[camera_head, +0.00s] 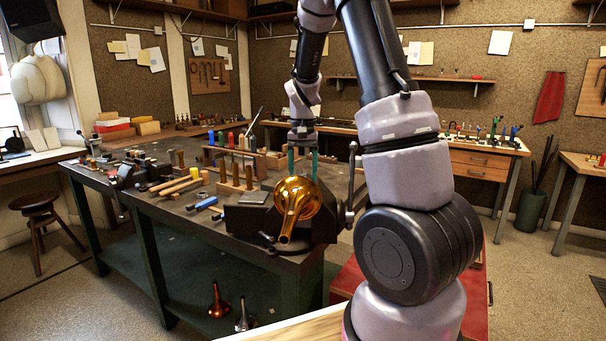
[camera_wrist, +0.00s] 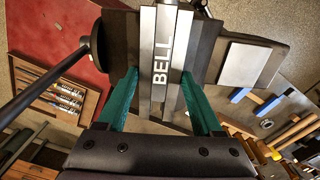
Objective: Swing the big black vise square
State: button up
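The big black vise (camera_head: 247,218) stands at the near right corner of the dark workbench (camera_head: 170,205). A shiny brass horn part (camera_head: 297,207) shows in front of it and hides much of it. My gripper (camera_head: 302,165) points down over the vise, its two green fingers apart. In the wrist view, the vise (camera_wrist: 120,45) lies under my gripper (camera_wrist: 160,100). Pale jaw strips marked BELL (camera_wrist: 161,55) run between the open fingers. I cannot tell whether the fingers touch the vise. Its handle bar (camera_wrist: 40,88) sticks out left.
Blue-handled tools (camera_wrist: 265,104) and upright wooden-handled tools (camera_head: 235,175) lie close by on the bench. A red cabinet (camera_head: 345,283) stands right of the bench. An open tool tray (camera_wrist: 58,92) shows at left in the wrist view. A stool (camera_head: 38,205) stands far left.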

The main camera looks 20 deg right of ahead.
grip_shut()
jog(key=shift+s, duration=0.15)
jog(key=m, duration=0.2)
jog(key=s+a+m, duration=0.1)
jog(key=m, duration=0.1)
jog(key=shift+s+a+f+m, duration=0.1)
jog(key=shift+s+f+m, duration=0.1)
jog(key=shift+m, duration=0.2)
jog(key=o, duration=1)
grip_release()
jog(key=shift+w+r, duration=0.1)
jog(key=shift+r, duration=0.1)
